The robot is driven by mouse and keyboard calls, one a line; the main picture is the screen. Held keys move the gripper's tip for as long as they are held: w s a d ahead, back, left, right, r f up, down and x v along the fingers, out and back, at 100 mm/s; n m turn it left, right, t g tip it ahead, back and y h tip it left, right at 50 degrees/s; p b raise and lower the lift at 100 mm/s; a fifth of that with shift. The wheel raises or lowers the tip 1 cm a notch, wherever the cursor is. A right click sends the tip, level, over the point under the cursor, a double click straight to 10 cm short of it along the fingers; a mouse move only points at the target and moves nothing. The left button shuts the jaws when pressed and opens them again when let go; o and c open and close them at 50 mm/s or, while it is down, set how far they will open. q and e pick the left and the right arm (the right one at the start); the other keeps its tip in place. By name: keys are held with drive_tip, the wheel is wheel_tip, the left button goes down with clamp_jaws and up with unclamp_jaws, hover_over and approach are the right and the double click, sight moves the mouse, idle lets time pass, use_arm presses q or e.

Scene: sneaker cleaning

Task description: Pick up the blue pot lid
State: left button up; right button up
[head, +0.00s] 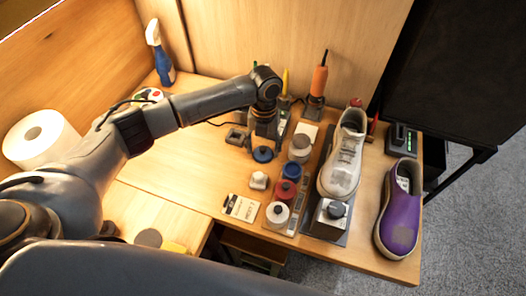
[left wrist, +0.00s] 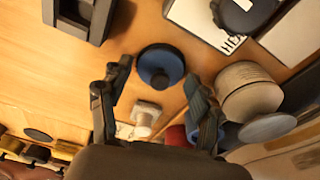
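The blue pot lid (head: 262,155) lies flat on the wooden table, left of the row of pots. In the left wrist view it is a dark blue disc with a round dark knob (left wrist: 160,66). My left gripper (head: 264,138) points down just above the lid. The left wrist view shows its two fingers apart (left wrist: 157,74), one on each side of the lid, with nothing held. I cannot tell whether either finger touches it. A blue pot (head: 292,170) stands in the row to the right. My right gripper is not in view.
A pale pot (left wrist: 250,92) stands close to one finger. A red pot (head: 285,190) and a small white block (head: 258,181) are near. A white sneaker (head: 343,160) and a purple sneaker (head: 399,215) stand right. The table's left part is mostly clear.

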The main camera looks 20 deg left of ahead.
use_arm(q)
drive_tip(key=c, duration=0.4)
drive_tip(key=shift+o, duration=0.2)
drive_tip(key=shift+r, duration=0.1)
